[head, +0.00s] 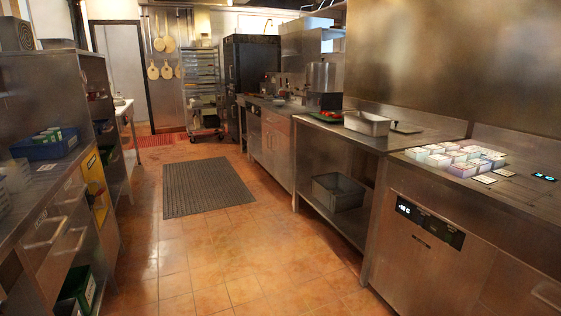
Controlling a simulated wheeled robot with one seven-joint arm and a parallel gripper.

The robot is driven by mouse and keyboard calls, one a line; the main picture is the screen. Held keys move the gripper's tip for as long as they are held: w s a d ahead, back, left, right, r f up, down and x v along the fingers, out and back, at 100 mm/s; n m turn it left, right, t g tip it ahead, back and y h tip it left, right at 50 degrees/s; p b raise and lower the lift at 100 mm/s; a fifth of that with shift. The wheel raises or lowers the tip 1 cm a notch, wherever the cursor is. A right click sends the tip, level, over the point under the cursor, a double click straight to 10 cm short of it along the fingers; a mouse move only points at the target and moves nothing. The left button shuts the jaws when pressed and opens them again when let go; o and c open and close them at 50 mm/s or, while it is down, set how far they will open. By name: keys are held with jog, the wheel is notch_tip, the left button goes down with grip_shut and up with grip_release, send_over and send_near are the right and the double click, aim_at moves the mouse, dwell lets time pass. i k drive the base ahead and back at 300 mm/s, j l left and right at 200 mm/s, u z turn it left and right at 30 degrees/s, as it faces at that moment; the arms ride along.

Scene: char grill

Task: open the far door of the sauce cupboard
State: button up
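My gripper is not in the head view. No cupboard in view carries a readable label naming it as the sauce cupboard. A steel cupboard (276,140) with shut doors stands under the far part of the right counter. I cannot tell from this view whether it is the sauce cupboard. A steel under-counter unit (425,262) with a small lit display stands at the near right, its front shut. On the left, a steel unit (52,225) has bar handles on its front.
The tiled floor (225,255) between the two rows is clear, with a dark mat (208,186) lying flat farther on. A grey bin (338,191) stands on the low shelf. A rack trolley (202,95) stands at the back.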

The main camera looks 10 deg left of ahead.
aim_at(283, 143)
jog(key=i+u, duration=0.15)
jog(key=i, duration=0.65)
jog(key=i+j+u, duration=0.1)
jog(key=i+u, duration=0.15)
jog(key=i, duration=0.4)
jog(key=i+u, duration=0.25)
jog(key=i, duration=0.4)
jog(key=i+l+u, duration=0.25)
jog(key=i, duration=0.35)
jog(key=i+l+u, duration=0.1)
jog(key=i, duration=1.8)
jog(key=i+z, duration=0.15)
jog(key=i, duration=0.45)
jog(key=i+j+z, duration=0.15)
jog(key=i, duration=0.5)
jog(key=i+j+z, duration=0.15)
jog(key=i, duration=0.45)
jog(key=i+l+z, duration=0.15)
jog(key=i, duration=0.8)
